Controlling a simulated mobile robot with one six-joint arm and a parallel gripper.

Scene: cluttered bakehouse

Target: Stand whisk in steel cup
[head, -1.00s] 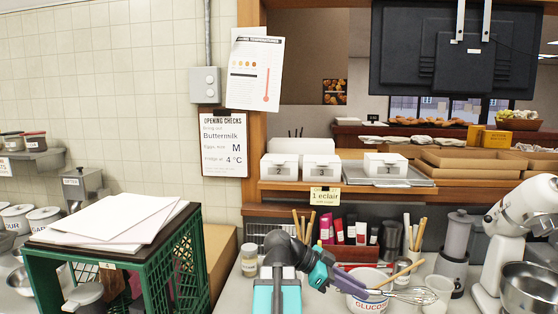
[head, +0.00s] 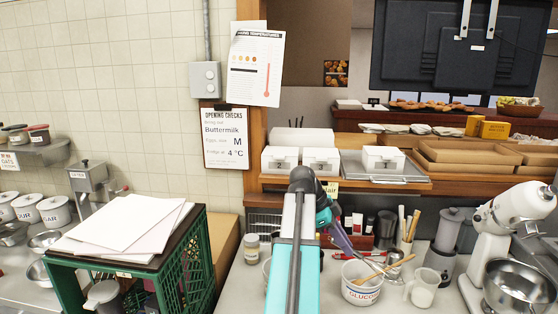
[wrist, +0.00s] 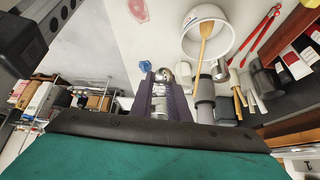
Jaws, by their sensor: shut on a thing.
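In the wrist view my gripper (wrist: 160,100) is shut on a shiny metal piece, the whisk (wrist: 159,88), seen between the two purple fingers. In the head view my gripper (head: 350,248) is at the end of the arm, near the glucose tub; I cannot clearly make out the whisk there. A small steel cup (head: 394,257) appears just behind the tub, partly hidden by a wooden spoon; it also shows beside the tub in the wrist view (wrist: 220,70). The whisk is apart from the cup.
The white glucose tub (head: 362,294) holds a wooden spoon (head: 388,270). A white jug (head: 424,288) and a stand mixer (head: 510,230) are to the right. A lidded jar (head: 252,249) and a green crate (head: 190,270) are left of my arm.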

